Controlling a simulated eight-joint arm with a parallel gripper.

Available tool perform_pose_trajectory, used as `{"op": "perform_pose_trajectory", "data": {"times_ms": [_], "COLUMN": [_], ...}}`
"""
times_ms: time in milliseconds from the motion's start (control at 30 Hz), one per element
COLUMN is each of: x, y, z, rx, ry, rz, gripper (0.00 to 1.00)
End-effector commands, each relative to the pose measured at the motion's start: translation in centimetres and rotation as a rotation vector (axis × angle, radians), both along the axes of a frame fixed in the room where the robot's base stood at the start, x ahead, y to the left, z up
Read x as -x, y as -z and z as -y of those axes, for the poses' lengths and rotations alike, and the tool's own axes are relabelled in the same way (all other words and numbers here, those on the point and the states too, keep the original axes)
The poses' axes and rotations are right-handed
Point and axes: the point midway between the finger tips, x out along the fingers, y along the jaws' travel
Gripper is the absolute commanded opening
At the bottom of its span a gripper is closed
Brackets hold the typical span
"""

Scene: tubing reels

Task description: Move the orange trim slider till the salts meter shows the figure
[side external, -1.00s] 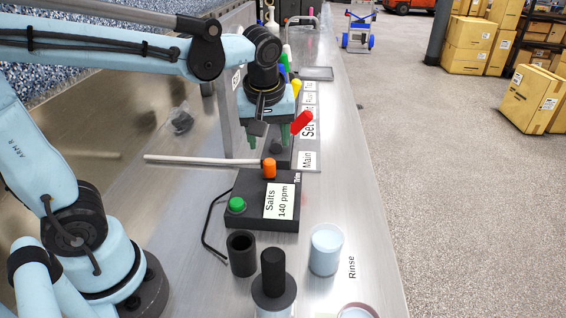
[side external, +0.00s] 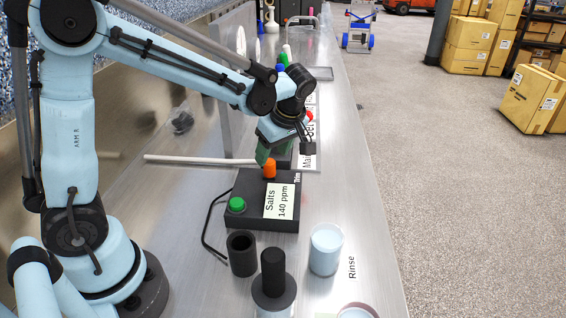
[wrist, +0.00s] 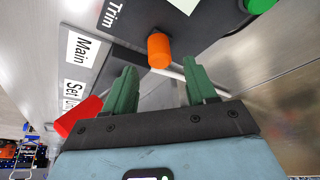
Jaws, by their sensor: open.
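The salts meter (side external: 262,205) is a black box on the steel bench. Its white label panel (side external: 279,201) reads "Salts 140 ppm". The orange trim slider (side external: 269,169) stands up at the box's far edge, near the word "Trim". In the wrist view the orange slider (wrist: 159,50) sits just ahead of the gap between my fingertips. My gripper (side external: 264,156) is open and empty, with green fingers close behind and above the slider. In the wrist view both fingers of my gripper (wrist: 159,66) are spread apart. Whether they touch the slider I cannot tell.
A green button (side external: 237,204) is on the meter's left. A red handle (wrist: 78,116) is beside my gripper. A pale rod (side external: 200,160) lies behind the meter. In front stand a black cup (side external: 241,254), a black-topped container (side external: 273,285) and a pale blue cup (side external: 326,249).

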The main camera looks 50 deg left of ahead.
Motion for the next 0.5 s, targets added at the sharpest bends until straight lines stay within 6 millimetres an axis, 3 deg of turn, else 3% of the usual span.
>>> {"op": "perform_pose_trajectory", "data": {"times_ms": [233,500], "x": [0.0,0.0], "y": [3.3,4.6], "z": [-1.4,-1.9], "rx": [0.0,0.0], "ry": [-0.001,0.001], "rz": [0.0,0.001], "gripper": [0.56,0.56]}}
